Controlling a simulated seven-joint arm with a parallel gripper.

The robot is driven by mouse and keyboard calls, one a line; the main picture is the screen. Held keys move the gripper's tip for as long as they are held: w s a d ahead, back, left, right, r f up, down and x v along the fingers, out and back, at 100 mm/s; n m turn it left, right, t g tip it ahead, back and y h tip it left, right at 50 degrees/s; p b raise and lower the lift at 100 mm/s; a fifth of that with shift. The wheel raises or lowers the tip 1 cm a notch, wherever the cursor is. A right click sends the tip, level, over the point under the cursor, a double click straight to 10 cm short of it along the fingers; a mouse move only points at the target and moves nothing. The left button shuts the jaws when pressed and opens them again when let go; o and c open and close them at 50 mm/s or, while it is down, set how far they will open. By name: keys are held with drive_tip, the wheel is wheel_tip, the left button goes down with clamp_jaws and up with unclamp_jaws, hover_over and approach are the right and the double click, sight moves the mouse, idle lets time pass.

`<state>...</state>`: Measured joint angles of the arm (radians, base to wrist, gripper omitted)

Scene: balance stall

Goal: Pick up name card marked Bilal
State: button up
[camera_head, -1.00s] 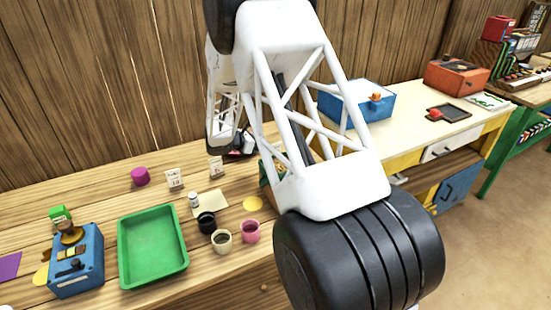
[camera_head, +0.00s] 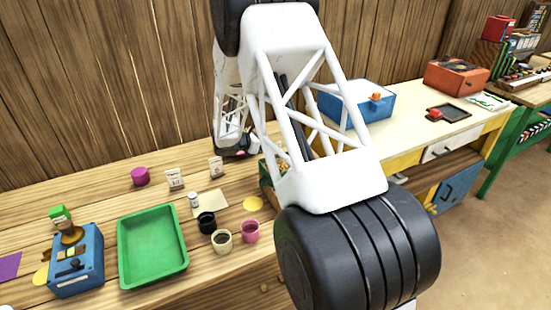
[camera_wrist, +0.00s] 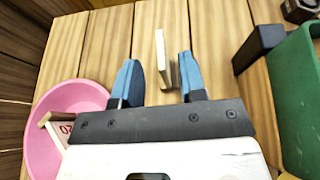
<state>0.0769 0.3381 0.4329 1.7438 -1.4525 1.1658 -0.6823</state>
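In the wrist view my gripper (camera_wrist: 157,62) shows two blue fingers spread apart. A thin pale card (camera_wrist: 162,48) stands upright on the wooden table, seen nearly edge-on. It lines up with the gap between the fingers, nearer the right one, with no clear contact. Its face is turned away, so no name can be read. In the head view two small white standing cards, one on the left (camera_head: 175,179) and one on the right (camera_head: 216,167), show marks too small to read. My arm hides the fingers there.
A green container (camera_wrist: 299,95) and a dark block (camera_wrist: 259,48) are right. In the head view, a green tray (camera_head: 182,266) and small cups stand in front.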

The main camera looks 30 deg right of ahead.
drive_tip(key=shift+x, duration=2.6)
drive_tip(key=shift+f, duration=0.1)
clamp_jaws()
